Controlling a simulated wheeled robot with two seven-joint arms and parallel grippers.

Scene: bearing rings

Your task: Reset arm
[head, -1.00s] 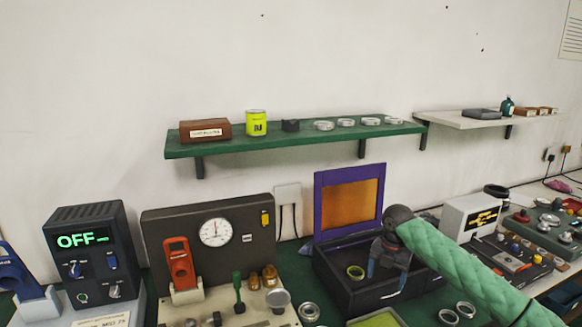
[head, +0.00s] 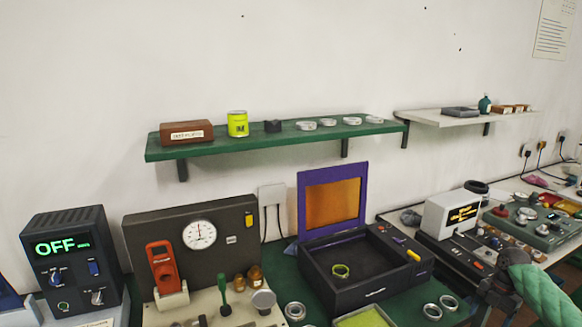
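My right arm in its green padded sleeve reaches in at the lower right. Its dark gripper (head: 488,306) hangs near the bottom edge, right of the black box; its fingertips are not clear. My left gripper is not in view.
The box's purple-framed orange lid (head: 333,203) stands up behind it. A gauge panel (head: 192,243) and a device reading OFF (head: 70,258) stand at left. A white-and-black instrument (head: 452,214) is at right. Silver rings sit on the green shelf (head: 270,138).

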